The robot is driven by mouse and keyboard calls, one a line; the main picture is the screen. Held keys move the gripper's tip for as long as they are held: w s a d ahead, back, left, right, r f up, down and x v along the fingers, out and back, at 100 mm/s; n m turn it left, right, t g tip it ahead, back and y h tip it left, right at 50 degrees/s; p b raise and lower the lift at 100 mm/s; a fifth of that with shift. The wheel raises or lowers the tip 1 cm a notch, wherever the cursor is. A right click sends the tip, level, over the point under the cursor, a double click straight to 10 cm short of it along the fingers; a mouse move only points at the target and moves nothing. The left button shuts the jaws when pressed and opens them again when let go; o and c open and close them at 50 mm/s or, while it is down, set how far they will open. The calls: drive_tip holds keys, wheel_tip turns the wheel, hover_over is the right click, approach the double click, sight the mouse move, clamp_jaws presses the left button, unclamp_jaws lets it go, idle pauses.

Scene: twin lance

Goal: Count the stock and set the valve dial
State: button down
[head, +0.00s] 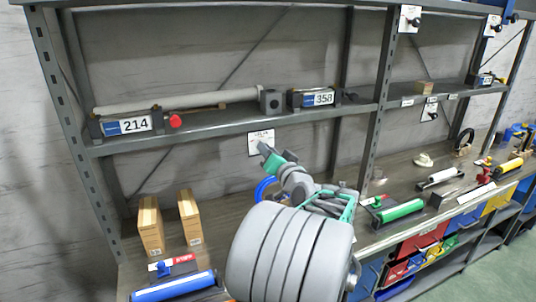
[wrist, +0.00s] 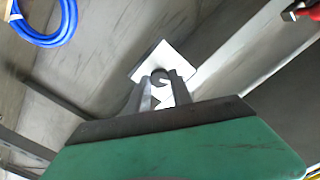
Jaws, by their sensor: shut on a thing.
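A white dial plate (head: 261,137) with a line of print at its top is on the back of the shelf unit, under the middle shelf. My gripper (head: 261,149) reaches up to its lower part. In the wrist view my gripper (wrist: 161,88) has its two grey fingers around a small dark dial knob (wrist: 160,75) in front of the white plate (wrist: 150,60), and is shut on it. The fingers and my green hand hide most of the dial face, so its setting cannot be read. Two cardboard boxes (head: 150,228) (head: 190,218) stand upright on the lower shelf at left.
Number displays 214 (head: 128,125) and 358 (head: 318,98) sit on the middle shelf beside a long grey tube (head: 190,101). Other plates with black knobs (head: 410,19) are at upper right. A blue roller (head: 174,287) and green roller (head: 400,211) lie below. A blue hose coil (wrist: 42,22) is near my gripper.

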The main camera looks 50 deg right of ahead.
drive_tip(key=m, duration=0.5)
drive_tip(key=shift+f+m, duration=0.1)
drive_tip(key=shift+m, duration=0.2)
idle(0.4)
drive_tip(key=c, duration=1.1)
unclamp_jaws()
drive_tip(key=shift+c, duration=0.2)
drive_tip(key=b+v, duration=0.2)
drive_tip(key=v, duration=0.5)
drive_tip(key=shift+s+a, duration=0.15)
drive_tip(key=shift+s, duration=0.25)
